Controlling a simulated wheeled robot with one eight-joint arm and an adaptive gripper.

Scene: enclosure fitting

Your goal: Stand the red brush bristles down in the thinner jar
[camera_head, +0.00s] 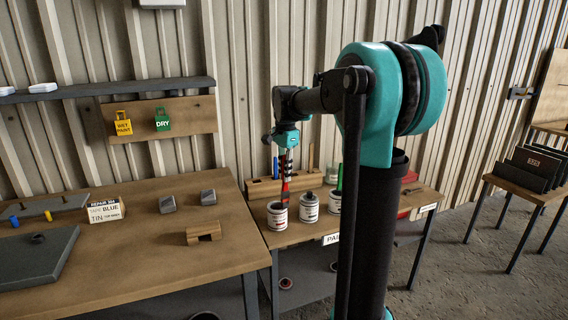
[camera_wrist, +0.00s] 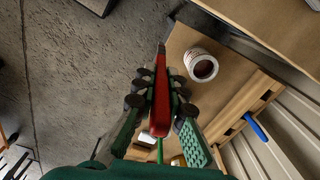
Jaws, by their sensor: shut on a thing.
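My gripper (camera_head: 287,175) is shut on the red brush (camera_head: 285,190) and points down above the small table. In the wrist view the red brush (camera_wrist: 161,95) lies between the two fingers (camera_wrist: 160,92), its narrow dark end away from the camera. A white open jar (camera_head: 278,216) stands at the left; in the head view the brush's lower end overlaps it. In the wrist view that jar (camera_wrist: 201,66) shows a dark reddish inside, and the brush appears beside its mouth. A dark-topped jar (camera_head: 309,208) and another white jar (camera_head: 335,202) stand to the right. I cannot read which holds thinner.
A wooden rack (camera_head: 262,188) with blue (camera_head: 276,168) and orange (camera_head: 311,156) handles stands behind the jars; the blue handle also shows in the wrist view (camera_wrist: 256,127). The workbench (camera_head: 150,262) adjoins at left, with a wooden block (camera_head: 203,233) near its right edge.

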